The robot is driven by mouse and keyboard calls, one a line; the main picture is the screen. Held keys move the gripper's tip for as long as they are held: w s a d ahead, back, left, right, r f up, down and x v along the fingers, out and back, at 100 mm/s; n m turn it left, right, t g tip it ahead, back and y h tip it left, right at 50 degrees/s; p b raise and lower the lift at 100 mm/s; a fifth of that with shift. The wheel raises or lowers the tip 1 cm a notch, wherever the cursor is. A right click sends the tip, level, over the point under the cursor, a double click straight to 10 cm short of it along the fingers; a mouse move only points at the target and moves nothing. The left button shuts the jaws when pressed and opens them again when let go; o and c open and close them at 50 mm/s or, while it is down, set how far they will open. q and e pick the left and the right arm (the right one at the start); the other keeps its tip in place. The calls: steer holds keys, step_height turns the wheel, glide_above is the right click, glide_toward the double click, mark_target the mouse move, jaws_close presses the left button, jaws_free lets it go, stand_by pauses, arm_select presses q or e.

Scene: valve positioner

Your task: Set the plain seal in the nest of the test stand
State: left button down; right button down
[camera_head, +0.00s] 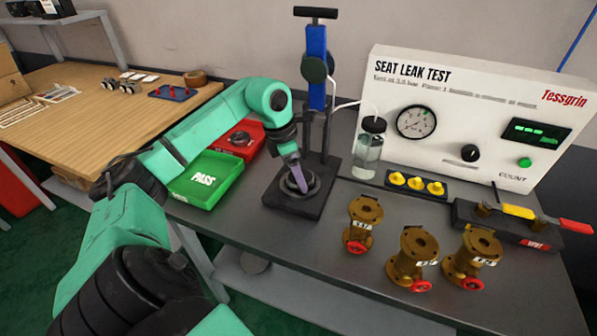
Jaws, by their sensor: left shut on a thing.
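The test stand (318,95) has a blue column with a black handle on top and a dark square base (285,204). The round nest is on that base, mostly covered by my gripper. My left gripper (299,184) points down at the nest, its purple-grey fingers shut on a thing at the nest. A dark ring shows around the fingertips; I cannot clearly tell the plain seal from the nest, or whether the seal touches it. My right gripper is not in view.
A green PASS tray (207,180) and a red tray (252,128) with a dark round part stand left of the stand. A clear bottle (368,155), yellow parts (416,184) and the leak test panel (465,110) stand right. Brass valves (362,222) stand in front.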

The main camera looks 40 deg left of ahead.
arm_select(q)
steer(key=shift+f, duration=0.15)
jaws_free()
steer(key=p+v, duration=0.2)
steer(key=v, duration=1.1)
steer(key=shift+w+d+r, duration=0.15)
steer(key=shift+r, duration=0.05)
